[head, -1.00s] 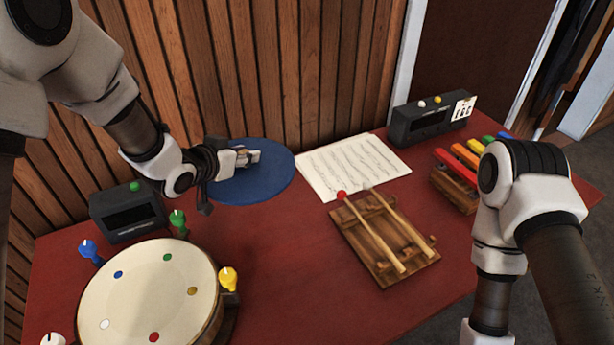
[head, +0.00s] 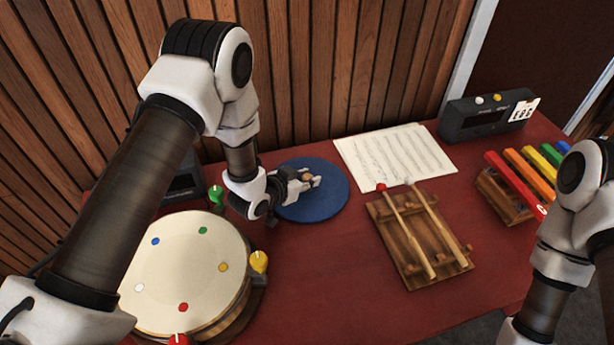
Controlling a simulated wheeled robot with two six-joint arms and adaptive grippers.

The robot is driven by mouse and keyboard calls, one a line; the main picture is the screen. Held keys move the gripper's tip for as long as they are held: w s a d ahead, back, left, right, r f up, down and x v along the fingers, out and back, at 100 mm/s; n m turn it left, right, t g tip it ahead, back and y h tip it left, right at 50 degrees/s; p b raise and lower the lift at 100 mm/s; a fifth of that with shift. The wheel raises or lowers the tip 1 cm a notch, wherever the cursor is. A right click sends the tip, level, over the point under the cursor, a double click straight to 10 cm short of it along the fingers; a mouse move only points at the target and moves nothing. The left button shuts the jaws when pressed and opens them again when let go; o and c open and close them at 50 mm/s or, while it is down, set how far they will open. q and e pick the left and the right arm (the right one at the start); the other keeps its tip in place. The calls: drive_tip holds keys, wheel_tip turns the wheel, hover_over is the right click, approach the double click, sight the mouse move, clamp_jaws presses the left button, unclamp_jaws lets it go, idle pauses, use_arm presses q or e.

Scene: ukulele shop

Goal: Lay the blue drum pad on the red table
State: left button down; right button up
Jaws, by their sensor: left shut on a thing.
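The blue drum pad (head: 334,199) is a flat round disc with a small tan knob (head: 308,177) near its middle. It is level, over the back middle of the red table (head: 300,290), just left of the music sheet. I cannot tell whether its underside touches the tabletop. My left gripper (head: 310,180) is over the pad from the left, its fingers shut around the knob. It covers the pad's left part. My right arm shows at the lower right, but its gripper is out of view.
A cream drum (head: 187,268) with coloured knobs stands front left. A dark box (head: 184,189) is partly hidden behind my left arm. The music sheet (head: 395,158), wooden frame with two mallets (head: 418,240), xylophone (head: 520,180) and dark device (head: 485,117) fill the right. Table is bare front centre.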

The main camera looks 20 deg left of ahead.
use_arm(q)
drive_tip(key=shift+f, duration=0.1)
drive_tip(key=c, duration=0.9)
unclamp_jaws()
drive_tip(key=shift+s+a+r, duration=0.1)
drive_tip(key=shift+s+r, duration=0.05)
drive_tip(key=shift+r, duration=0.1)
drive_tip(key=b+v, duration=0.1)
drive_tip(key=v, duration=0.6)
drive_tip(key=shift+r, duration=0.1)
